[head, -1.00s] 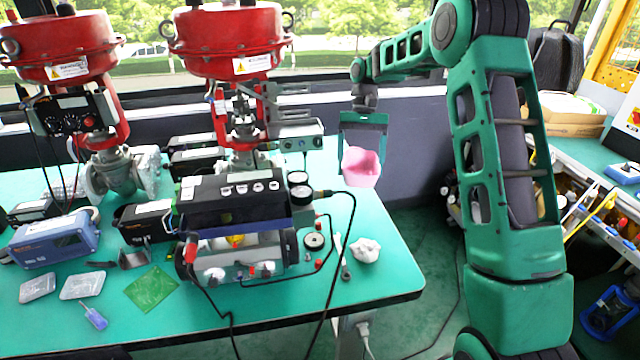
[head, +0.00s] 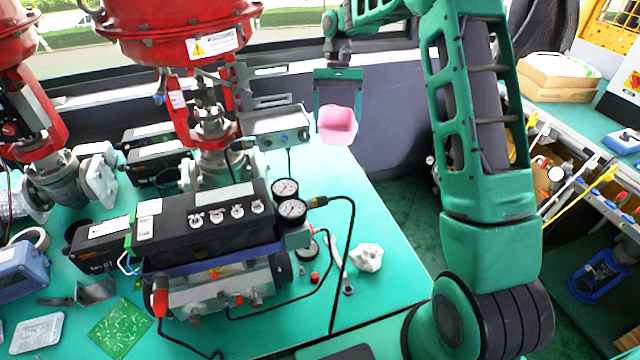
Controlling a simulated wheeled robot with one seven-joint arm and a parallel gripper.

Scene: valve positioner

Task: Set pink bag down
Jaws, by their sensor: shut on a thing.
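The pink bag (head: 338,126) hangs in the air at the lower end of my gripper (head: 337,104), over the right part of the green table (head: 385,235). My gripper points down and is shut on the bag. The bag hides most of the fingertips. The bag is apart from the tabletop, above and behind a crumpled white object (head: 367,257).
A black valve positioner (head: 205,215) with gauges (head: 292,209) stands left of the bag. Red actuators (head: 180,30) rise behind it. A black cable (head: 350,235) loops near the right side. Some tabletop at the right is bare. A shelf (head: 560,150) stands far right.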

